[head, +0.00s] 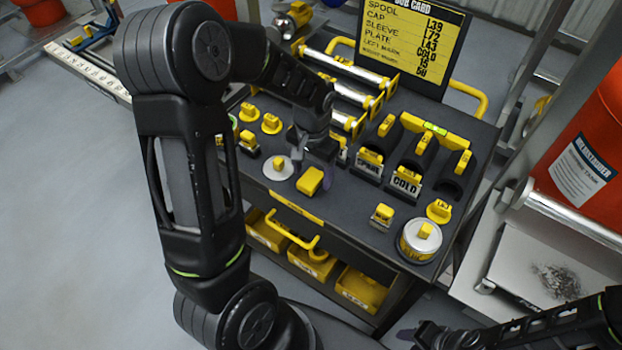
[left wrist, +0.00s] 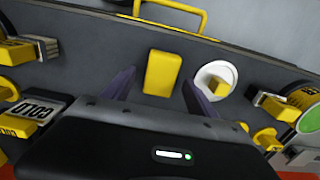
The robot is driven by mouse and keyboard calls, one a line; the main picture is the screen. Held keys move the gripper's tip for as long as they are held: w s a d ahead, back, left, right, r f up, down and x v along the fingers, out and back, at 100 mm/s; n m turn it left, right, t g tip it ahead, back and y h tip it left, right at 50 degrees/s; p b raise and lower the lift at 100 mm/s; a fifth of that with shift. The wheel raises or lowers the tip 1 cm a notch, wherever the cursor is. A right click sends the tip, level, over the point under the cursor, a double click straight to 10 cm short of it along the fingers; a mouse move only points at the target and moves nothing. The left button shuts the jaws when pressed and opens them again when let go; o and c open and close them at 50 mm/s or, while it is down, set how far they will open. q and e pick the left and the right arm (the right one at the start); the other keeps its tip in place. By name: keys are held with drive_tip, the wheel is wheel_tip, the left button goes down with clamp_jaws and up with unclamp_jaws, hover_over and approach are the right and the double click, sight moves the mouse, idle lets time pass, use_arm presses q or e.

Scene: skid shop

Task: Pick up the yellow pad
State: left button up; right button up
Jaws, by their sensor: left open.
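The yellow pad (head: 310,180) is a small plain yellow block lying on the dark cart top, close to its front edge. It also shows in the left wrist view (left wrist: 162,73), ahead of and between my finger directions. My left gripper (head: 318,152) is just behind the pad in the head view, partly hidden by its own wrist.
A white disc with a yellow knob (head: 278,168) lies close beside the pad. A job card (head: 412,40) stands behind. Yellow bins (head: 360,288) sit below.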

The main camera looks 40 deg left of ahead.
sight(312, 176)
use_arm(q)
drive_tip(key=shift+f, duration=0.95)
drive_tip(key=c, duration=1.4)
drive_tip(key=shift+r, duration=0.1)
drive_tip(key=shift+c, duration=0.2)
wheel_tip(312, 176, up, 10)
drive_tip(key=shift+f+b, duration=0.1)
drive_tip(key=shift+b, duration=0.4)
